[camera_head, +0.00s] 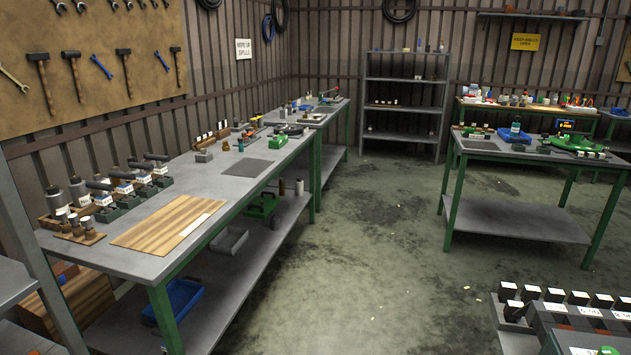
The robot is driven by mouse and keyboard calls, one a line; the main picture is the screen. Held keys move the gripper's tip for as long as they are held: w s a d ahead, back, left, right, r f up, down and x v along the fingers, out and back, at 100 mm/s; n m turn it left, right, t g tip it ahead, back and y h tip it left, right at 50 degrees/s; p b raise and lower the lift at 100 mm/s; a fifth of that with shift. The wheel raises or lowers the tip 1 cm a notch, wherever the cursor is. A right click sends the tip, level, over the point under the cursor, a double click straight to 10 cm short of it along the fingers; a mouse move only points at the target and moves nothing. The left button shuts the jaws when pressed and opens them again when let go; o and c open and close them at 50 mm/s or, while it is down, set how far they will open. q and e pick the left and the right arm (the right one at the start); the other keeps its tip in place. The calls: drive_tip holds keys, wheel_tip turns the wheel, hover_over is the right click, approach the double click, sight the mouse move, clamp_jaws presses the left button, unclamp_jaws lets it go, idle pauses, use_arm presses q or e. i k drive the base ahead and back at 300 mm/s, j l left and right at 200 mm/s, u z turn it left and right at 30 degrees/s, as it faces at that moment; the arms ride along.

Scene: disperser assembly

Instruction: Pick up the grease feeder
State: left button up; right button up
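I cannot single out the grease feeder with certainty at this distance. Several grey cylinders with lighter necks (80,190) stand upright in a wooden holder at the near left of the long workbench (262,200). Beside them, several dark cylinders (144,166) lie on grey blocks with white and blue labels. Small brown and dark parts with white tops (87,225) stand on a wooden base in front. Neither of my grippers is in view.
A wooden board (160,226) lies on the bench's near end. A dark mat (248,167) lies farther along. A second green-legged table (500,155) stands at right. A grey shelf (404,86) is at the back. Open floor (370,240) lies between the benches.

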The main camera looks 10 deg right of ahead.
sight(515, 128)
drive_tip(key=i+l+z, duration=0.25)
drive_tip(key=i+z, duration=0.25)
drive_tip(key=i, duration=0.4)
drive_tip(key=i+j+z, duration=0.1)
drive_tip(key=i+z, duration=0.4)
drive_tip(key=i, duration=0.4)
drive_tip(key=i+z, duration=0.1)
drive_tip(key=i, duration=0.55)
drive_tip(key=i+j+z, duration=0.1)
drive_tip(key=i, duration=0.6)
drive_tip(key=i+j+z, duration=0.1)
drive_tip(key=i, duration=0.55)
drive_tip(key=i+z, duration=0.4)
drive_tip(key=i, duration=1.1)
